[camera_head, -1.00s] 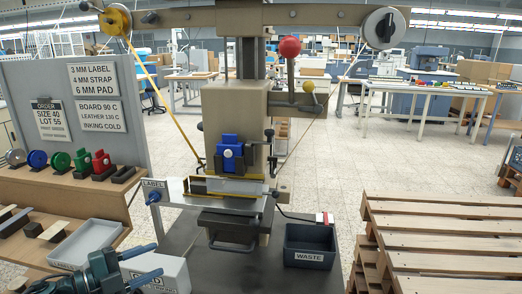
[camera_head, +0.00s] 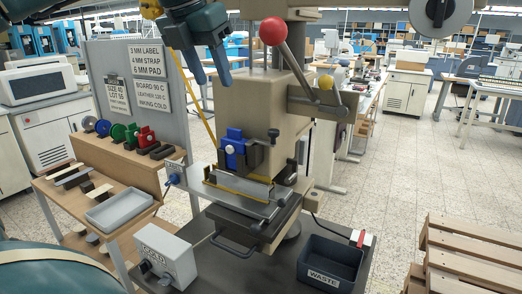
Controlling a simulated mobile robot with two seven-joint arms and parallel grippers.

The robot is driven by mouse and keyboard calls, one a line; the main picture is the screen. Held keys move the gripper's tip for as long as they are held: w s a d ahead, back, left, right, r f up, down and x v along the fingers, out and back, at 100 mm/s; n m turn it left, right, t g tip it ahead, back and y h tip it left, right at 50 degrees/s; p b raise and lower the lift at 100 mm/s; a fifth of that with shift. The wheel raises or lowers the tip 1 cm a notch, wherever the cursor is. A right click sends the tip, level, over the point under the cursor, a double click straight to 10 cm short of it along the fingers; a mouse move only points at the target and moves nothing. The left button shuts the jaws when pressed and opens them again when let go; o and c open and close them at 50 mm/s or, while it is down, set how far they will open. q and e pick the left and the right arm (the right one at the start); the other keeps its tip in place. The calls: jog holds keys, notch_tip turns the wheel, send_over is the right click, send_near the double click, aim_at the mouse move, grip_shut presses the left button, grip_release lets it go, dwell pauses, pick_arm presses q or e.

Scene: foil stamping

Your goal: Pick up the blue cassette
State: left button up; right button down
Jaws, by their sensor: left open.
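The blue cassette (camera_head: 236,148) sits upright in a dark holder on the front of the beige stamping press (camera_head: 262,105). It has a light round knob on its front. My left gripper (camera_head: 213,80) reaches in from the top, with its two blue-grey fingers pointing down. It is open and empty, above and slightly left of the cassette and apart from it. My right gripper is out of view.
A red-ball lever (camera_head: 273,31) stands up right of my left gripper. A yellow strap (camera_head: 192,100) runs down on the left. Green and red cassettes (camera_head: 146,137) stand on the wooden shelf. A waste bin (camera_head: 330,262) is at lower right.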

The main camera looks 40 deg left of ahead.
pick_arm(q)
send_near(233, 130)
jog(key=f, duration=0.2)
jog(key=shift+w+p+x, duration=0.15)
jog(key=shift+p+x, duration=0.35)
jog(key=shift+x, duration=1.1)
jog(key=shift+w+p+x, duration=0.15)
jog(key=shift+p+x, duration=0.35)
jog(key=shift+x, duration=1.15)
jog(key=shift+r, duration=0.15)
grip_shut()
